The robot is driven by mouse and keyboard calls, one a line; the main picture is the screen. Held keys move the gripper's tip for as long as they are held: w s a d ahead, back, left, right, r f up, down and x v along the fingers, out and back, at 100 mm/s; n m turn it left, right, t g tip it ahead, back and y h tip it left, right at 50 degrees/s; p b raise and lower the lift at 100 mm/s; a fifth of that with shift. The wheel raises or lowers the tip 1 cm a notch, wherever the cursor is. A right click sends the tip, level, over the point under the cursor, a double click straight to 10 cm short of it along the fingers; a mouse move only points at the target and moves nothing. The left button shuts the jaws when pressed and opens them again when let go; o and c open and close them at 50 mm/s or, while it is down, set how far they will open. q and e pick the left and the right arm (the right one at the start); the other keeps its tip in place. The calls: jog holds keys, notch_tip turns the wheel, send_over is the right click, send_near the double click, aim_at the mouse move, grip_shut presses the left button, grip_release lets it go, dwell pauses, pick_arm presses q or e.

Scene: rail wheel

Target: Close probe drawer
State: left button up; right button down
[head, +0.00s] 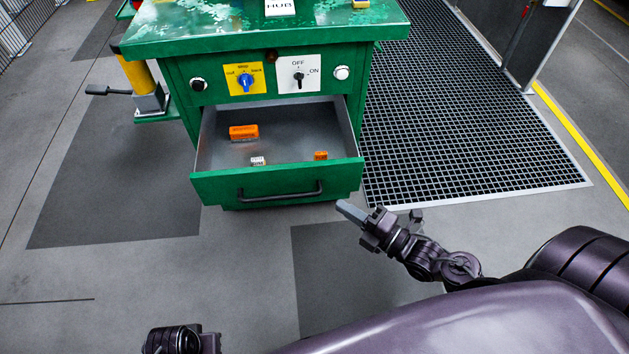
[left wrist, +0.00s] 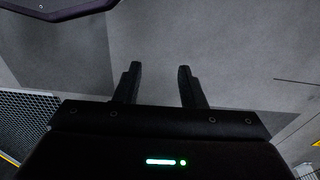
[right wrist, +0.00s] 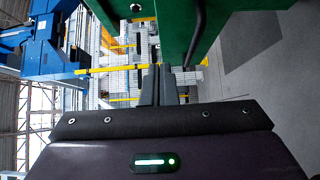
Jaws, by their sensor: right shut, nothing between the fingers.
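The green probe drawer (head: 225,186) stands pulled out of the green cabinet (head: 180,75), with its inside showing. Its front has a dark bar handle (head: 280,193). Orange boxes (head: 244,132) and a small white one (head: 258,161) lie inside. My right gripper (head: 342,207) is shut and empty, just off the drawer front's lower right corner; I cannot tell whether it touches. In the right wrist view its fingers (right wrist: 158,85) are together, with the green drawer front (right wrist: 235,25) and handle (right wrist: 195,32) close above right. My left gripper (left wrist: 157,82) is open and empty over floor, away from the drawer.
The cabinet face carries a yellow panel with a blue knob (head: 246,83) and a white OFF/ON switch panel (head: 298,76). A yellow post (head: 139,75) stands at the left. A black floor grating (head: 450,120) lies to the right. The floor before the drawer is clear.

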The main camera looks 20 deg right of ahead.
send_near(303, 169)
jog(key=a, duration=0.4)
jog(key=w, duration=0.4)
jog(key=shift+w+d+r+b, duration=0.1)
jog(key=shift+d+r+b, duration=0.05)
jog(key=shift+d+b, duration=0.25)
jog(key=shift+w+d, duration=0.15)
jog(key=shift+w, duration=0.2)
pick_arm(q)
notch_tip(303, 169, up, 2)
jog(key=shift+d+r, duration=0.15)
jog(key=shift+s, duration=0.2)
pick_arm(e)
jog(key=shift+w, duration=0.1)
